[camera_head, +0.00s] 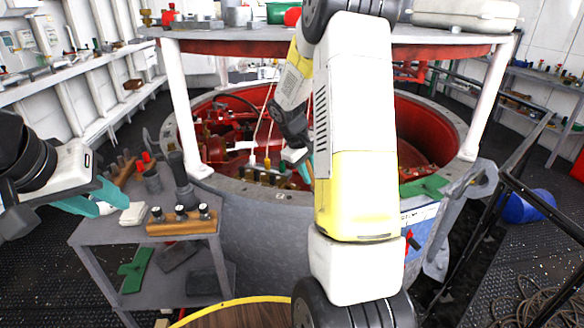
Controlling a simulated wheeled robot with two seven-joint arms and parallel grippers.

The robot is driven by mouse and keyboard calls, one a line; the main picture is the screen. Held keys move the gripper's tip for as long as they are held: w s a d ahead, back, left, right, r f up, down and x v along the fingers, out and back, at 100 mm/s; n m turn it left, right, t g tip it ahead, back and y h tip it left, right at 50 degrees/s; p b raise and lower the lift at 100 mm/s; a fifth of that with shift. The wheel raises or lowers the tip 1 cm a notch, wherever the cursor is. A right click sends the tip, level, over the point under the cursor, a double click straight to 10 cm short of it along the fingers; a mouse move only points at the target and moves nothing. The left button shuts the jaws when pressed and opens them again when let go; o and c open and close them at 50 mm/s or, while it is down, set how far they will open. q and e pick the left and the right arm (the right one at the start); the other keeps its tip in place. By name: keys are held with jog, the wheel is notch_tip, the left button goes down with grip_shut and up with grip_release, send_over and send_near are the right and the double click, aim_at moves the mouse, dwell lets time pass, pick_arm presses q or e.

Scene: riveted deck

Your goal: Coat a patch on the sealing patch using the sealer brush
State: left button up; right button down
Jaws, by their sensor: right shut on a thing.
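My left gripper (108,203) is at the left, its two teal fingers apart, above the grey side table (95,234). A small white block (132,214) lies just right of its fingertips. My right gripper (306,168) is over the near rim of the red-lined round well, mostly hidden behind my own white and yellow arm. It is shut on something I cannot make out. I cannot tell the sealer brush or the sealing patch apart with certainty.
A wooden block holding several small jars (183,219) and a dark upright tool (179,178) are on the side table. The grey round rim (250,190) surrounds the red well. A raised shelf (440,36) on white posts spans above. A dark railing (545,207) is at the right.

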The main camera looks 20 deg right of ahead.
jog(key=shift+r, duration=2.75)
jog(key=shift+r, duration=1.55)
jog(key=shift+f, duration=0.1)
jog(key=shift+x, duration=0.95)
